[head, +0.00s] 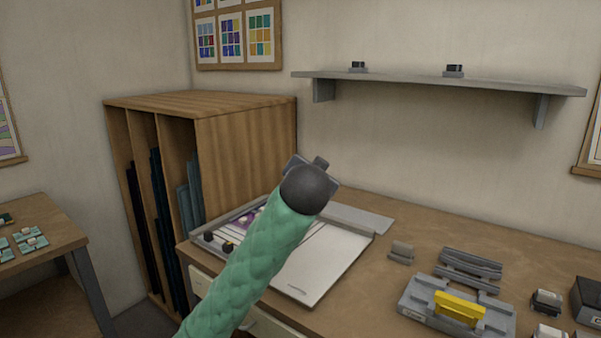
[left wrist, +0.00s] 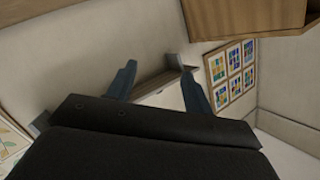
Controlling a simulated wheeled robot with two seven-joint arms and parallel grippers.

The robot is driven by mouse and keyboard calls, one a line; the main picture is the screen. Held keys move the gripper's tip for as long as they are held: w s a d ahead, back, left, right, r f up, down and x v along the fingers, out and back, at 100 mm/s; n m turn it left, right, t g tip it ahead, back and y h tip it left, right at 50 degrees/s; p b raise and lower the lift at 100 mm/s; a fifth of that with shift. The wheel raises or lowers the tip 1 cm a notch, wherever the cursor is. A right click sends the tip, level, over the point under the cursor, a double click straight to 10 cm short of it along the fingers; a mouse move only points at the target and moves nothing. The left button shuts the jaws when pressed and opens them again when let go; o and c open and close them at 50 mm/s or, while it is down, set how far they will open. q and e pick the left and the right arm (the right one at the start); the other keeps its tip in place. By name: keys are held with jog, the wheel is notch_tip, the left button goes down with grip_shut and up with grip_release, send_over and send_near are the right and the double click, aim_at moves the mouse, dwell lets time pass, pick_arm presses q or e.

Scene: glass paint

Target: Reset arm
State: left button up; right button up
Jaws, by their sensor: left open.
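My left arm, in a green padded sleeve, rises from the bottom of the head view and ends in a dark rounded wrist. Only small grey parts of my left gripper show past that wrist, so its fingers are hidden there. In the left wrist view my left gripper (left wrist: 160,84) has its two blue-grey fingers spread apart with nothing between them. It is raised in the air, seen in front of the table and a white board (head: 325,262). My right gripper is in neither view.
The wooden table (head: 420,240) holds a grey tool with a yellow block (head: 459,307), grey rails (head: 470,264) and small dark-topped blocks (head: 547,300). A wooden rack (head: 245,150) with dark sheets stands left of it. A grey shelf (head: 430,83) hangs above. A side table (head: 45,262) stands far left.

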pick_arm(q)
jog(key=s+a+f+n+g+p, duration=0.1)
jog(key=s+a+f+n+g, duration=0.3)
jog(key=s+f, duration=0.6)
jog(key=s+a+f+m+g+p, duration=0.1)
jog(key=s+a+f, duration=0.5)
jog(key=f, duration=0.8)
jog(key=s+a+f+n+g+p, duration=0.1)
jog(key=s+a+f+n+g, duration=0.15)
jog(key=s+a+f, duration=0.5)
jog(key=s+f+g+p, duration=0.1)
jog(key=s+f+g, duration=0.5)
jog(key=s+f, duration=1.4)
jog(key=s, duration=0.4)
jog(key=shift+d+f+p, duration=0.25)
jog(key=shift+p, duration=0.05)
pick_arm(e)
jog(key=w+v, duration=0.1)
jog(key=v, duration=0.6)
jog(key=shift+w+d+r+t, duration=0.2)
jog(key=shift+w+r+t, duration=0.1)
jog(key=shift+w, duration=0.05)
